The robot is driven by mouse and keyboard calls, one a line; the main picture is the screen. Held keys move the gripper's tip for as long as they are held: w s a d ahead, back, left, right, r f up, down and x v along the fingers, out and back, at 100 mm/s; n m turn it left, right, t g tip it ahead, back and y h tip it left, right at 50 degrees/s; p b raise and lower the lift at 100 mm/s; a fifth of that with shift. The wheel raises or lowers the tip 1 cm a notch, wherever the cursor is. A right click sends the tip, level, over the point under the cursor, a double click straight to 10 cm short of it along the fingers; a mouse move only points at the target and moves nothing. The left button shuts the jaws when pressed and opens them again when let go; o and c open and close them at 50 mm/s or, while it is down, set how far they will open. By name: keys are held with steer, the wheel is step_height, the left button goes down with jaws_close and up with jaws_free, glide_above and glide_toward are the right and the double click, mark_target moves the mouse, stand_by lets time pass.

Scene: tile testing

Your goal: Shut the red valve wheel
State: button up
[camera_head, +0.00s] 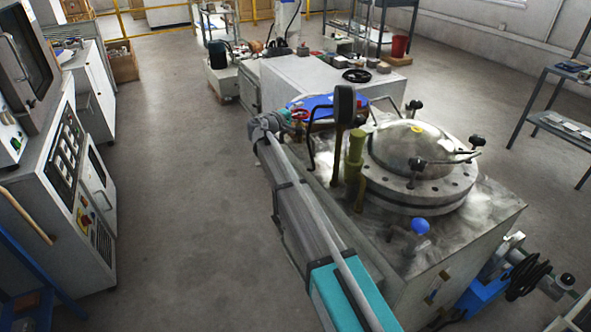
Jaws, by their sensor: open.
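The red valve wheel (300,114) is a small red ring near the left edge of the pressure vessel's bench, in front of a blue part. My arm reaches up from the bottom of the picture, and its wrist ends just left of the wheel. My gripper (286,117) is small in this view and partly hidden by the wrist. It is open and close to the wheel's left side. I cannot tell whether it touches the wheel or whether the rim lies between the fingers.
A round metal vessel (415,165) with a bolted lid stands on the bench, right of my arm. A dark upright gauge (345,103), a yellowish post (355,150) and a blue knob (420,226) rise nearby. Grey cabinets (65,165) stand left; floor between is clear.

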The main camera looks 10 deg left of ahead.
steer(key=shift+s+a+n+t+y, duration=0.1)
steer(key=shift+n+t+y, duration=0.45)
steer(key=shift+n+y, duration=0.55)
steer(key=shift+s+a+n+t+y, duration=0.15)
steer(key=shift+n+t+y, duration=0.5)
steer(key=shift+y, duration=0.8)
steer(key=shift+s+a+n+t+y, duration=0.1)
steer(key=shift+n+t+y, duration=0.4)
steer(key=shift+n+y, duration=0.6)
steer(key=shift+s+a+n+y, duration=0.2)
steer(key=shift+n+y, duration=1.15)
steer(key=shift+y, duration=0.9)
steer(key=shift+s+a+n+y, duration=0.15)
steer(key=shift+n+y, duration=1.15)
steer(key=shift+y, duration=0.9)
steer(key=s+d+m+g+h+p, duration=0.2)
steer(key=s+m+g+p, duration=0.4)
steer(key=s, duration=0.9)
steer(key=s+d+f+m+g+h+p, duration=0.1)
steer(key=s+d+m+g+h+p, duration=0.1)
steer(key=s+m+g+p, duration=0.4)
steer(key=shift+s+f+m+g+p, duration=0.35)
steer(key=shift+s+m+p, duration=1.35)
steer(key=shift+s+m, duration=2.1)
steer(key=shift+s+d+r+n, duration=0.1)
steer(key=shift+s+d+n, duration=0.05)
steer(key=shift+s+n, duration=0.5)
